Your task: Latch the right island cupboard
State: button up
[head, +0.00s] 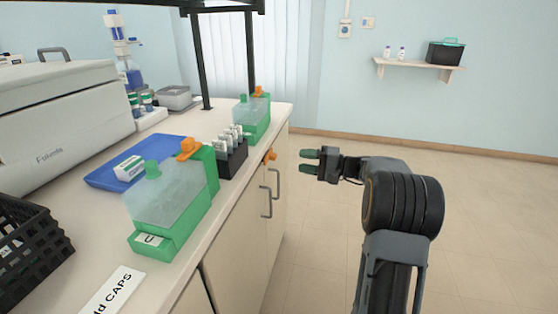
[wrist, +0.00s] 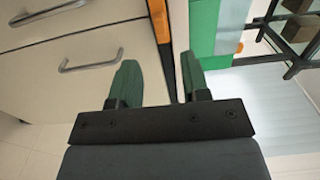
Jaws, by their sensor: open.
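An orange latch (head: 270,156) sits high on the front, just under the counter edge. My gripper (head: 309,161) is open and empty to the right of the latch, its green fingertips pointing at the cupboard front. In the wrist view, the fingertips (wrist: 158,82) stand apart, with an orange strip (wrist: 168,70) beyond the gap and a handle (wrist: 92,62) at left. The doors look closed; I cannot tell the latch position.
The counter (head: 180,290) holds a green-based staining box (head: 165,205), a dark slide rack (head: 231,160), a blue tray (head: 100,178) and a black basket (head: 30,240). A wall shelf (head: 415,69) is far back. The floor (head: 480,200) on the right is clear.

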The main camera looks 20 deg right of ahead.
aim_at(276, 157)
jog(key=b+x, duration=0.1)
jog(key=x, duration=0.7)
jog(key=shift+w+a, duration=0.15)
jog(key=shift+a, duration=0.1)
jog(key=shift+c, duration=0.2)
grip_shut()
